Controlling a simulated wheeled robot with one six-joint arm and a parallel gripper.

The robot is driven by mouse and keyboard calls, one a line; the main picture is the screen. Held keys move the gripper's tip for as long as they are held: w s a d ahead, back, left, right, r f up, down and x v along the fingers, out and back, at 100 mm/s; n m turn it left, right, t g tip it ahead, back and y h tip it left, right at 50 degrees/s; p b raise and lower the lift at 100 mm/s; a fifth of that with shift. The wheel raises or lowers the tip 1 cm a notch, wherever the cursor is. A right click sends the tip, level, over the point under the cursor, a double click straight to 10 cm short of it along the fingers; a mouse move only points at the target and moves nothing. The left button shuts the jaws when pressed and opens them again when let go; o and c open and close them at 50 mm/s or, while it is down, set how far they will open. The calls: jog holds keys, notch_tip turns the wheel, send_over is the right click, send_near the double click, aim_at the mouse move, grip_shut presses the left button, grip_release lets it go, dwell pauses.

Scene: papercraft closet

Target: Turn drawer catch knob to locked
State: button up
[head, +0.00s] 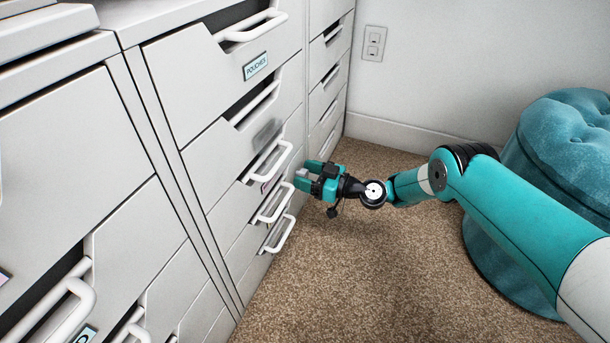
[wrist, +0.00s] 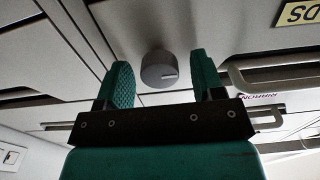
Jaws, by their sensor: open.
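The catch knob (wrist: 157,72) is a round grey dial on the drawer front in the wrist view. A short pale mark on its face lies near its right side, roughly sideways. My gripper (wrist: 160,62) is open, with one teal finger on each side of the knob in that view. Gaps show between the knob and both fingers; I cannot tell how far the fingertips are from the drawer front. In the head view my gripper (head: 305,174) is close to the lower drawers of the cabinet (head: 185,100). The knob is not clearly visible there.
White drawer handles (head: 270,160) stick out beside my gripper; one handle (wrist: 265,75) also shows right of the fingers in the wrist view. A teal tufted stool (head: 560,130) stands at right. Carpet (head: 330,280) in front is clear. A wall outlet (head: 374,43) is behind.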

jog(key=shift+c, duration=0.4)
jog(key=c, duration=0.9)
jog(key=shift+o, duration=0.2)
jog(key=shift+m, duration=0.3)
jog(key=m+b, duration=0.1)
jog(key=m, duration=0.2)
jog(key=shift+m, duration=0.3)
jog(key=m, duration=0.4)
jog(key=shift+w+f+m+b, duration=0.1)
jog(key=shift+m+b, duration=0.2)
jog(key=shift+b, duration=0.1)
jog(key=m+b, duration=0.1)
jog(key=m, duration=0.3)
jog(key=shift+f+m+b, duration=0.1)
jog(key=shift+m+b, duration=0.25)
jog(key=shift+m, duration=2.15)
